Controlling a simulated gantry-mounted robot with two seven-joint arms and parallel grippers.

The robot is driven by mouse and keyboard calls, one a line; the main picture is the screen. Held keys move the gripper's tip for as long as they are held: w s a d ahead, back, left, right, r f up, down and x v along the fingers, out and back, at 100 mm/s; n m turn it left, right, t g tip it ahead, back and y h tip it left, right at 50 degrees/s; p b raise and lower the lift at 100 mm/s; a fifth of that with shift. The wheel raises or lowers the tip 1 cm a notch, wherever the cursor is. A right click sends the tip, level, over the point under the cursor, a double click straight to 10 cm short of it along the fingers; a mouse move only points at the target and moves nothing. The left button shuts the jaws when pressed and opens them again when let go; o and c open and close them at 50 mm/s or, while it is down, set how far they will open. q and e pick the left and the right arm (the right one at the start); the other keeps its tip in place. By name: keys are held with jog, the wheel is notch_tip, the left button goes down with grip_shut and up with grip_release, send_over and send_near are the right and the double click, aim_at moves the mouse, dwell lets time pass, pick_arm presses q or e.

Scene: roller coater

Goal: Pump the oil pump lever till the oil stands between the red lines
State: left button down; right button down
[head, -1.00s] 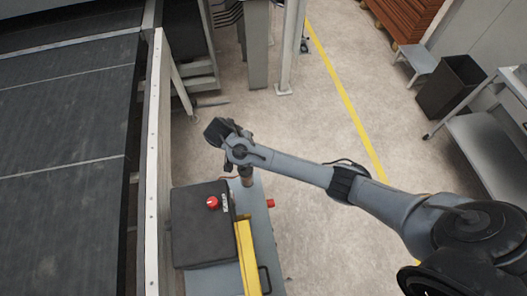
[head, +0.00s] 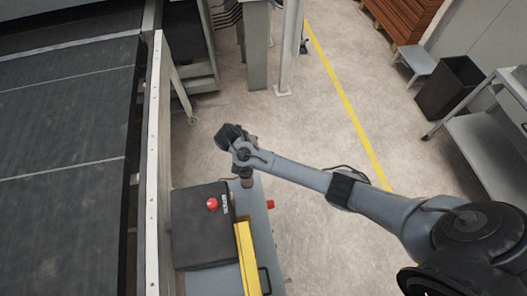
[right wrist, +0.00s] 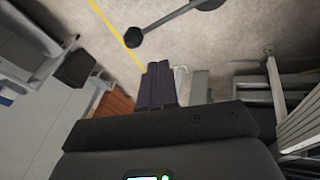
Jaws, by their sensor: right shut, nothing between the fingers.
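A rod with a black knob (right wrist: 133,38) stands out ahead of my right fingers in the right wrist view; it looks like the pump lever. My right gripper (right wrist: 160,82) is shut and empty, its dark fingers together and apart from the knob in the picture. In the head view my right wrist (head: 238,142) hangs above the far end of the grey unit (head: 258,222), and its fingertips are hidden. A brownish cylinder (head: 247,182) shows just below it. The oil level and red lines are not visible. My left gripper is not in view.
A black box (head: 200,240) with a red button (head: 212,204) and a yellow panel (head: 246,258) sit on the unit. A conveyor with a pale side rail (head: 153,170) runs along the left. Open floor (head: 335,110) lies beyond, with a bin (head: 449,87) at right.

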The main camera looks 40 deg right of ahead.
jog(key=d+f, duration=0.1)
jog(key=s+d+f, duration=0.1)
jog(key=f, duration=0.1)
jog(key=d+f+p, duration=0.1)
jog(key=shift+s+d+f, duration=0.25)
jog(key=shift+f, duration=0.15)
jog(key=shift+s+d+f, duration=0.2)
jog(key=shift+d+f, duration=0.05)
jog(key=shift+d, duration=0.05)
jog(key=shift+s+f, duration=0.1)
jog(key=shift+f, duration=0.1)
